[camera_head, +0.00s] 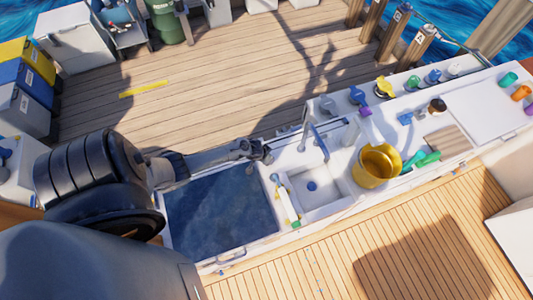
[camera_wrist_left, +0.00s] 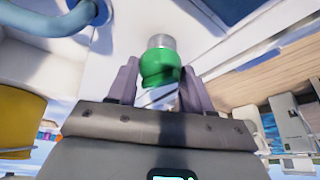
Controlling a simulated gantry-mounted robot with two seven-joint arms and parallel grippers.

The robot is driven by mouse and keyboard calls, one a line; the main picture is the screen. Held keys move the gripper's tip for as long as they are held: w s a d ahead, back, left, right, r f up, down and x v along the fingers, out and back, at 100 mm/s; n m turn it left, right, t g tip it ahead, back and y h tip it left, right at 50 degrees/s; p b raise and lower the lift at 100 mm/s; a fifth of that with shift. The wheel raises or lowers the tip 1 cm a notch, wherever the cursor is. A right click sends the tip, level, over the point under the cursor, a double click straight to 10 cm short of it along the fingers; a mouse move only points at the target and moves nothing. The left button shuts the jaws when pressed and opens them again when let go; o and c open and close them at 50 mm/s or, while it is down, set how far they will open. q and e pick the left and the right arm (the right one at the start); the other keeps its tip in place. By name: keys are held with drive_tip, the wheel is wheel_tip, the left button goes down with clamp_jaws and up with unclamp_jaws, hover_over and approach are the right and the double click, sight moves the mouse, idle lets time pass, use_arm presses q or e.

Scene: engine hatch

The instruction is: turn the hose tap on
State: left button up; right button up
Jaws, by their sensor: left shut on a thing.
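My left gripper (camera_head: 266,152) reaches over the white counter, left of the curved grey-blue spout. In the left wrist view, its two dark fingers (camera_wrist_left: 158,85) are shut on a rounded green knob (camera_wrist_left: 159,69) with a grey metal cylinder (camera_wrist_left: 161,41) at its far end. The green knob looks like the tap handle. I cannot make the knob out in the head view, where the gripper covers that spot. The spout (camera_head: 319,142) stands behind the sink, and a blue curved tube (camera_wrist_left: 55,20) shows at upper left in the wrist view. My right gripper is not in view.
A yellow bucket (camera_head: 376,166) stands right of the white sink (camera_head: 318,187). A water-filled basin (camera_head: 220,214) lies below my left arm. A bottle (camera_head: 287,202) lies between basin and sink. Several coloured knobs, including a yellow one (camera_head: 384,87), line the counter's far edge.

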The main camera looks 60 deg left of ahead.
use_arm(q)
drive_tip(key=n+y+p, duration=0.1)
drive_tip(key=n, duration=0.2)
drive_tip(key=shift+w+d, duration=0.1)
drive_tip(key=shift+d, duration=0.05)
drive_tip(key=shift+n+g, duration=0.3)
drive_tip(key=shift+n, duration=0.2)
drive_tip(key=o, duration=1)
drive_tip(key=shift+r, duration=0.15)
